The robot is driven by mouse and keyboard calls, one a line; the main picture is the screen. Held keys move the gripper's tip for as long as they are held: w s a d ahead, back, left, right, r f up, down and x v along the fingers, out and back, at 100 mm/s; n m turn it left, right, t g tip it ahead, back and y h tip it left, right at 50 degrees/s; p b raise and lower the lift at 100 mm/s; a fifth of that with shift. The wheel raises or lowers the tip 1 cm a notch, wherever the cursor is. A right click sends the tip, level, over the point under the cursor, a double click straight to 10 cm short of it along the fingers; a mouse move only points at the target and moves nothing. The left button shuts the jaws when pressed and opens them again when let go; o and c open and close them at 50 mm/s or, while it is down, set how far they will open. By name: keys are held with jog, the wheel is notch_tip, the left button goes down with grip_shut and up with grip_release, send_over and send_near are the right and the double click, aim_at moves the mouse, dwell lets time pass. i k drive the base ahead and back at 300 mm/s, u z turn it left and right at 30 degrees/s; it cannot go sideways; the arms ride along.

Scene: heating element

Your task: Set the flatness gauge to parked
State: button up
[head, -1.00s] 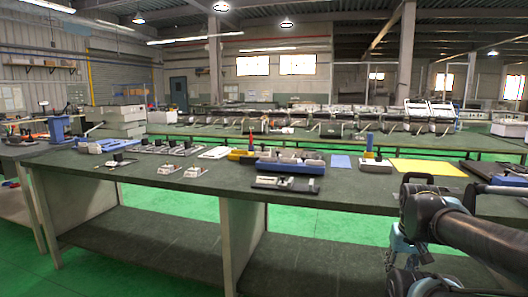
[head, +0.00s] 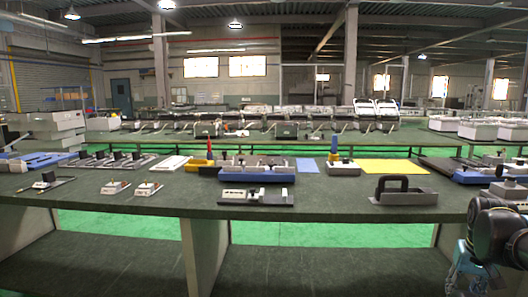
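No label shows which device is the flatness gauge. One candidate is a low dark plate with pale blocks (head: 257,197) at the front middle of the bench. Another is a grey base with a black arched handle (head: 404,194), further right near the front edge. Their settings are too small to read. My arm is at the lower right, in front of the bench's right end. My gripper (head: 466,274) seems to be the teal part at its lower end, partly cut off by the frame. Its fingers are not clear, and it is apart from both devices.
The dark bench (head: 330,203) runs across the view. A blue tray with blocks (head: 257,175), two small white units (head: 148,189) and a yellow sheet (head: 400,166) lie on it. A blue device (head: 480,174) stands at the right. Bare bench top lies between the front devices.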

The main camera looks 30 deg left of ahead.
aim_at(223, 160)
jog(key=z, duration=0.7)
jog(key=k, duration=1.45)
jog(key=u, duration=1.45)
jog(key=i, duration=0.9)
jog(key=z, duration=0.05)
